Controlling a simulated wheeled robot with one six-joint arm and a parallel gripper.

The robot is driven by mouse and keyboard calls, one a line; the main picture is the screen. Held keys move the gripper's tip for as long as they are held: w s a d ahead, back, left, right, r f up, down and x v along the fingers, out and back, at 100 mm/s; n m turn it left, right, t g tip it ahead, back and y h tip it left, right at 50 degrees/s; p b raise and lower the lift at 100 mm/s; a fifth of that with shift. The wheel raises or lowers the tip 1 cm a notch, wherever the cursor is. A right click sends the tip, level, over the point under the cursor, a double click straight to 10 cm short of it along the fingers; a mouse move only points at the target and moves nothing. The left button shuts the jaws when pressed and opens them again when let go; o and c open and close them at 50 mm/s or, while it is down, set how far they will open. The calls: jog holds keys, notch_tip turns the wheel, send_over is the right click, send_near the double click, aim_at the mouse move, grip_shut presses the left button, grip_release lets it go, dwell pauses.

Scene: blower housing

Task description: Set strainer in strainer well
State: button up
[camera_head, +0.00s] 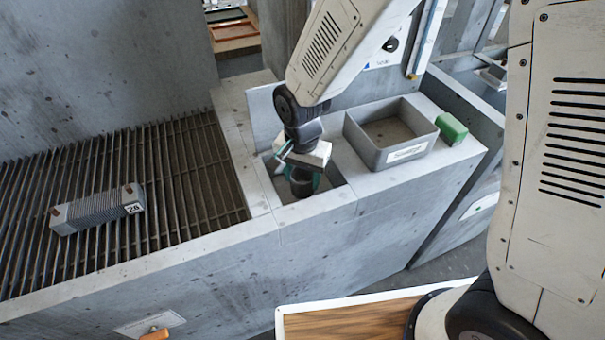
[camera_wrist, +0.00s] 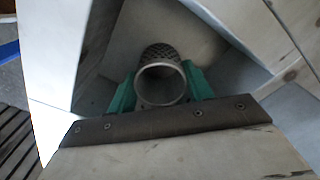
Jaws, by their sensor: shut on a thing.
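The strainer (camera_wrist: 162,82) is a grey mesh cylinder with a round open rim, seen end-on in the wrist view. My gripper (camera_wrist: 160,90) has green fingers and is shut on it, one finger on each side. In the head view my gripper (camera_head: 302,180) is lowered into the square opening of the strainer well (camera_head: 327,195) in the concrete ledge. The strainer shows there as a dark cylinder (camera_head: 301,187) below the fingers, within the well's outline. Whether its bottom touches the well floor is hidden.
A grey tray (camera_head: 375,152) with a label stands on the ledge to the right of the well, with a green block (camera_head: 451,129) beside it. A grate (camera_head: 190,180) lies to the left, bearing a ribbed grey block (camera_head: 98,209). Concrete walls border the well closely.

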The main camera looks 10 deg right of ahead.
jog(key=shift+f, duration=0.15)
jog(key=o, duration=1.1)
notch_tip(320, 180, up, 8)
jog(key=shift+f, duration=0.1)
